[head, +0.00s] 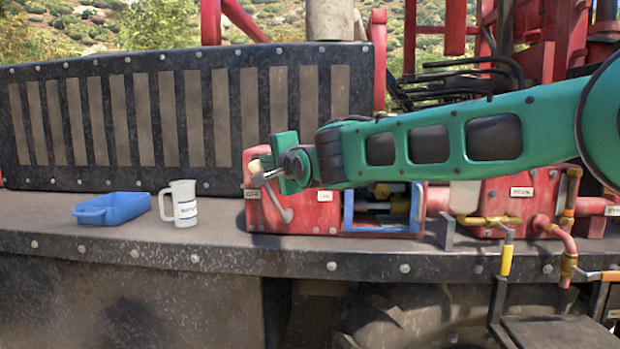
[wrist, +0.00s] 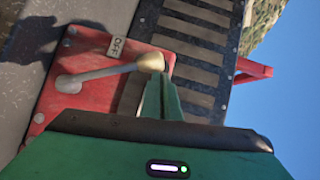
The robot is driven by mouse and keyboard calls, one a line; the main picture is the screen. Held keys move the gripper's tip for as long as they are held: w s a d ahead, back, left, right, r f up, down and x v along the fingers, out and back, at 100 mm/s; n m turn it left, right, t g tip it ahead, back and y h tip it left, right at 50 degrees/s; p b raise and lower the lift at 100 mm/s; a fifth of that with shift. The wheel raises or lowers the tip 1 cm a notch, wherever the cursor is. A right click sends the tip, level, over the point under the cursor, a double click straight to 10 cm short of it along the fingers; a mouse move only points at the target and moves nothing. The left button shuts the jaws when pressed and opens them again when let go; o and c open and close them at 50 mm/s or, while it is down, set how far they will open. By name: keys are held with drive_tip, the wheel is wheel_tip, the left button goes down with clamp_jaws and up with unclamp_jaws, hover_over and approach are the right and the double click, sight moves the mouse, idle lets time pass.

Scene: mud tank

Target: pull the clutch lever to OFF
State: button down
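The clutch lever (head: 271,190) is a grey metal arm with a brass-coloured knob (wrist: 150,63). It pivots on the front of a red box (head: 305,218) on the deck. It leans up and to the left from its pivot, toward the side of the OFF label (head: 251,193); the ON label (head: 325,196) is to the right. My gripper (head: 263,163) is at the knob end of the lever. In the wrist view its green fingers (wrist: 160,88) reach the knob and seem to touch it. Whether they are closed around it is hidden.
A blue tray (head: 112,208) and a white mug (head: 183,204) stand on the deck left of the red box. A black slatted panel (head: 120,120) rises behind.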

drive_tip(key=s+d+r, duration=0.4)
drive_tip(key=s+d, duration=0.3)
drive_tip(key=s, duration=0.2)
drive_tip(key=shift+s+d+r, duration=0.15)
drive_tip(key=shift+s+r, duration=0.05)
drive_tip(key=shift+s, duration=0.2)
